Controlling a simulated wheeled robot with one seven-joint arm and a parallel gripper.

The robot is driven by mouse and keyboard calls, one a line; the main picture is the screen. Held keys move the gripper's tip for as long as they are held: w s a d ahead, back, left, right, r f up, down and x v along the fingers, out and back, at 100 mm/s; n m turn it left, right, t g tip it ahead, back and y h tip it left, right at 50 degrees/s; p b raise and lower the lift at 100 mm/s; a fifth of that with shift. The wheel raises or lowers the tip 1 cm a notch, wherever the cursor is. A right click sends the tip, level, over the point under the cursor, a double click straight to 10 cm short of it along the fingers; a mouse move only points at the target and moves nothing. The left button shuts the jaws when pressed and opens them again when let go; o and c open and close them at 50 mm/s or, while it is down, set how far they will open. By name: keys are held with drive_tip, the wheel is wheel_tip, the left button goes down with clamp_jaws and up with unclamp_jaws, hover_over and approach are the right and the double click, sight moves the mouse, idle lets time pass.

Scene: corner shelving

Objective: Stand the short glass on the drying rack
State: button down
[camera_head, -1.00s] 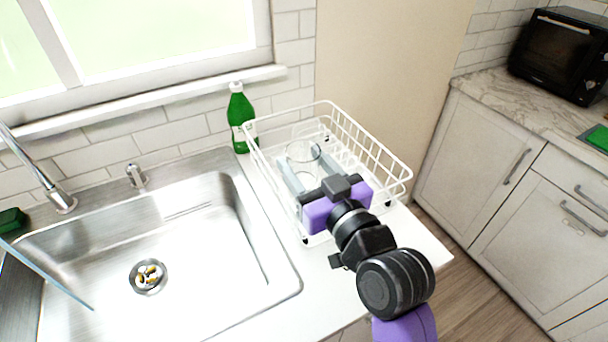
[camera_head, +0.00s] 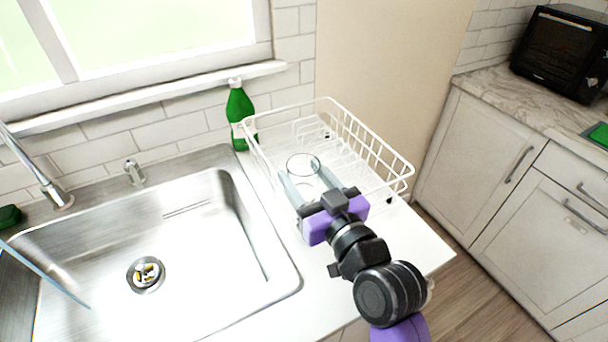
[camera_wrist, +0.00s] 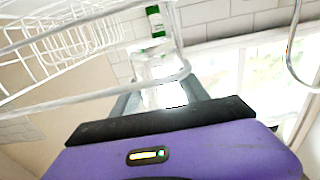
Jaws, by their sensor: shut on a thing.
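The short glass (camera_head: 303,163) is clear and shows mostly as a round rim between my fingers, over the front left part of the drying rack. My gripper (camera_head: 301,181) is shut on the glass. The white wire drying rack (camera_head: 371,147) stands on the counter right of the sink, and its wires also cross the wrist view (camera_wrist: 62,42). In the wrist view the glass (camera_wrist: 160,72) is faint between my fingertips. I cannot tell whether its base touches the rack floor.
A green bottle (camera_head: 240,113) stands close behind the rack's left corner. The steel sink (camera_head: 200,250) with its tap (camera_head: 52,192) is at left. A wall panel (camera_head: 390,60) rises behind the rack. Bare counter (camera_head: 415,242) lies in front of the rack.

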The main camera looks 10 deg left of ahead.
drive_tip(key=c, duration=0.6)
unclamp_jaws()
drive_tip(key=shift+o, duration=0.2)
drive_tip(key=shift+r+p, duration=0.5)
drive_tip(key=shift+p, duration=0.1)
drive_tip(key=shift+s+d+r, duration=0.1)
drive_tip(key=shift+s+r, duration=0.05)
drive_tip(key=shift+r, duration=0.05)
drive_tip(key=b+v, duration=0.2)
drive_tip(key=v, duration=0.9)
drive_tip(key=shift+s+d, duration=0.2)
drive_tip(key=shift+s, duration=0.05)
